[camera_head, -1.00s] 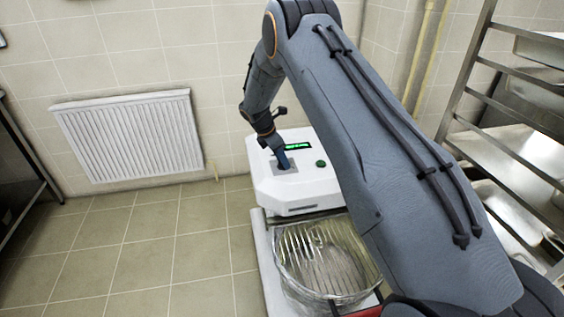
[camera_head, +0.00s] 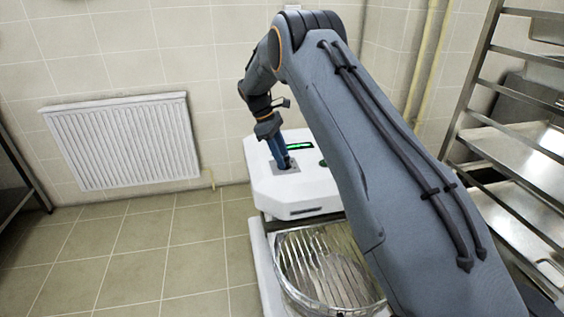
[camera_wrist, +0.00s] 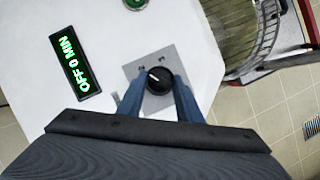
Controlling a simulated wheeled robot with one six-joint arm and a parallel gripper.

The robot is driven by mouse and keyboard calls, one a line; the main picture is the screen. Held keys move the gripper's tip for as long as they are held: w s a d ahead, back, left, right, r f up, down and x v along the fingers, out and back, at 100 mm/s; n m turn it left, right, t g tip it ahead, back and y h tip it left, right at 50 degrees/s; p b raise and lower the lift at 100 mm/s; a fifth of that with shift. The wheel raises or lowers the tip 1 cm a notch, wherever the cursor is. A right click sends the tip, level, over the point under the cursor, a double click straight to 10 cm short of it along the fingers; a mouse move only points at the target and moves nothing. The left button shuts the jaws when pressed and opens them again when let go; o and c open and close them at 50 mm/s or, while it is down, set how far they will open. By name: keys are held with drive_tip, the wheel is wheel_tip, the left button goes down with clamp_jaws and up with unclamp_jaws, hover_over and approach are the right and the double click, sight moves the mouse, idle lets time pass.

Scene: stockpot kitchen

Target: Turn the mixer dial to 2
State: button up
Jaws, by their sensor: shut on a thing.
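The mixer (camera_head: 300,190) is a white machine with a metal bowl (camera_head: 325,265) below its head. Its black round dial (camera_wrist: 159,80) sits on a grey square plate (camera_wrist: 136,70), with a white pointer line on top. Marks on the plate are too small to read. The green display (camera_wrist: 75,65) reads "OFF 0 MIN". My gripper (camera_wrist: 160,84) has its two blue fingers on either side of the dial, shut on it. In the head view my gripper (camera_head: 279,155) reaches down onto the mixer top, and the dial is mostly hidden.
A green button (camera_wrist: 135,4) is on the mixer top beyond the display. A white radiator (camera_head: 122,140) hangs on the tiled wall at left. A metal rack (camera_head: 500,140) with trays stands at right. The tiled floor (camera_head: 120,250) at left is clear.

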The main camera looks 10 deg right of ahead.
drive_tip(key=shift+m+y+b, duration=0.3)
drive_tip(key=shift+m+b, duration=0.1)
drive_tip(key=shift+m, duration=0.2)
drive_tip(key=o, duration=1)
drive_tip(key=b+v, duration=0.1)
drive_tip(key=v, duration=0.6)
drive_tip(key=shift+w+a+r, duration=0.15)
drive_tip(key=shift+w+r, duration=0.1)
drive_tip(key=shift+r, duration=0.1)
